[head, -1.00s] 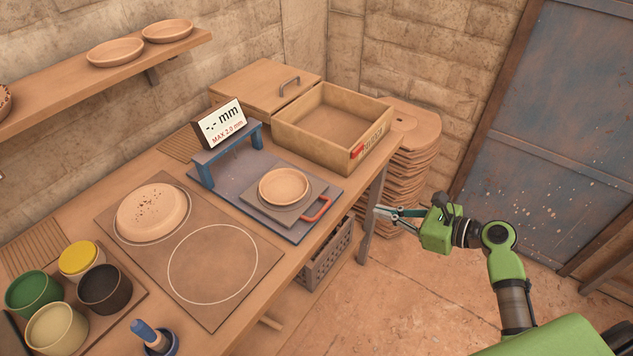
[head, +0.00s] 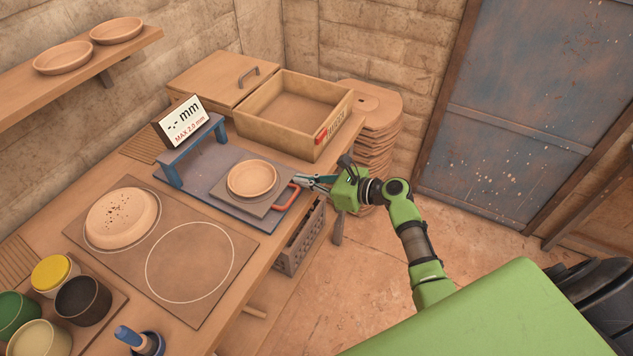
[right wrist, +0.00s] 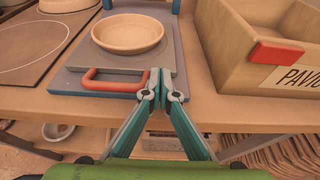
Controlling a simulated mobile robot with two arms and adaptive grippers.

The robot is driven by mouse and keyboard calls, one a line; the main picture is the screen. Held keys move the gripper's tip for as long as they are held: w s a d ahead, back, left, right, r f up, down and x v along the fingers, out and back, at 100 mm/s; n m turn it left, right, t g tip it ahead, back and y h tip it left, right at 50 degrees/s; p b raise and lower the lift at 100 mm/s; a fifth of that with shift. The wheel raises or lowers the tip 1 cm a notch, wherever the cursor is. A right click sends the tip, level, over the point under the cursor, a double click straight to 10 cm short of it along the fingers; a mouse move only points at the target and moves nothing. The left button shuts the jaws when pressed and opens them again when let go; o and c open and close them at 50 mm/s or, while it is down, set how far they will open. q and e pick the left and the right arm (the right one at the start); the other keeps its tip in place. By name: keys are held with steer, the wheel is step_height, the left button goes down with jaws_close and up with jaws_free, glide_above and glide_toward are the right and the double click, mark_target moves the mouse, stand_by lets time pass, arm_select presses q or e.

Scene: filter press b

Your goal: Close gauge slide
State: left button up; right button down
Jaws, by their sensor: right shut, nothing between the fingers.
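The gauge (head: 212,190) is a blue-grey base with a blue bridge (head: 196,150) and a display reading "-.- mm, MAX 2.0 mm" (head: 183,122). Its grey slide plate (head: 228,203) sits in front of the bridge and carries a clay dish (head: 252,179). The slide's red handle (head: 287,197) points toward the table's front edge; it also shows in the right wrist view (right wrist: 112,86). My right gripper (head: 298,178) is shut and empty, its tips beside the handle's right end in the right wrist view (right wrist: 160,72). Whether they touch is unclear. My left gripper is not in view.
An open wooden box (head: 247,128) with a red tab stands right of the gauge, near my right gripper. A lidded box (head: 190,84) is behind. A mat (head: 130,262) with a clay disc (head: 122,217) lies left. Paint pots (head: 83,299) stand at front left.

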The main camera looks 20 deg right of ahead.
mark_target(248, 158)
steer(key=shift+w+a, duration=0.1)
steer(key=shift+w, duration=0.1)
stand_by(0.3)
steer(key=shift+w+a, duration=0.25)
steer(key=w+a+b, duration=0.1)
steer(key=w+a, duration=0.2)
steer(key=w, duration=0.1)
steer(key=w+a+b, duration=0.1)
steer(key=w+a, duration=0.2)
steer(key=w, duration=0.1)
steer(key=w+a+b, duration=0.1)
steer(key=w+a, duration=0.2)
steer(key=w, duration=0.1)
steer(key=shift+w+a+f, duration=0.1)
steer(key=shift+a, duration=0.2)
steer(key=shift+w+a, duration=0.45)
steer(key=shift+w, duration=0.15)
